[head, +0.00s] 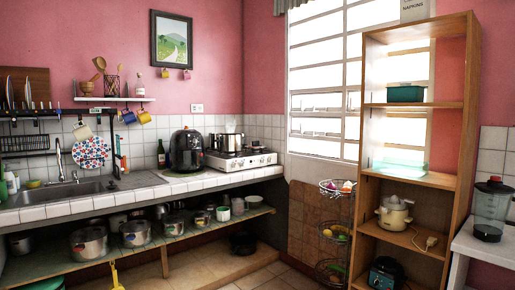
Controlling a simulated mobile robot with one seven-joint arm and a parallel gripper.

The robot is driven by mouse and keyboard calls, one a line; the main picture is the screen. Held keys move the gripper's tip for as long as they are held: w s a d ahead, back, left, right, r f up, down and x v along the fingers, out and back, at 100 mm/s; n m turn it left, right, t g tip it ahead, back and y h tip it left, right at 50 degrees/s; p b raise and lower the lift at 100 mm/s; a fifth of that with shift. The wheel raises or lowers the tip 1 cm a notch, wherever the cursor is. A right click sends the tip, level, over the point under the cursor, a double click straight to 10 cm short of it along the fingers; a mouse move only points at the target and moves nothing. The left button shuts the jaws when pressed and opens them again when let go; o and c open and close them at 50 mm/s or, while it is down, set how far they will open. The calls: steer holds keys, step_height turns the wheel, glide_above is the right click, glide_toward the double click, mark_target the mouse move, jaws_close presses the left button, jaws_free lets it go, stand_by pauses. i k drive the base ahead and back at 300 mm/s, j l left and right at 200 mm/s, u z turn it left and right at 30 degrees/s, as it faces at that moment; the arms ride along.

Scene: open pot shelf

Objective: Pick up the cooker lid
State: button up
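A cream-coloured cooker-like appliance (395,213) stands on a middle board of the open wooden shelf at the right. Its top looks closed, but it is too small to tell its lid apart. Several metal pots stand on the low shelf under the counter at the left. The largest pot (88,244) seems to have a lid on. A smaller pot (135,234) stands to its right. A steel pot (228,143) stands on the stove. I cannot tell which of these bears the cooker lid. My gripper is not in view.
The tall wooden shelf (456,150) also holds a green box (405,93) and a dark appliance (385,274). A wire basket stand (335,232) stands left of it. A blender (491,210) stands at the far right. A small yellow object (115,277) shows at the bottom edge.

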mark_target(255, 144)
steer(key=i+u, duration=0.2)
steer(key=i, duration=1.7)
steer(key=i+j, duration=0.1)
steer(key=i, duration=0.75)
steer(key=i+z, duration=0.1)
steer(key=i, duration=0.75)
steer(key=i+j+z, duration=0.2)
steer(key=i, duration=0.15)
steer(key=i+z, duration=0.2)
steer(key=i, duration=0.2)
steer(key=i+j+z, duration=0.3)
steer(key=i, duration=1.15)
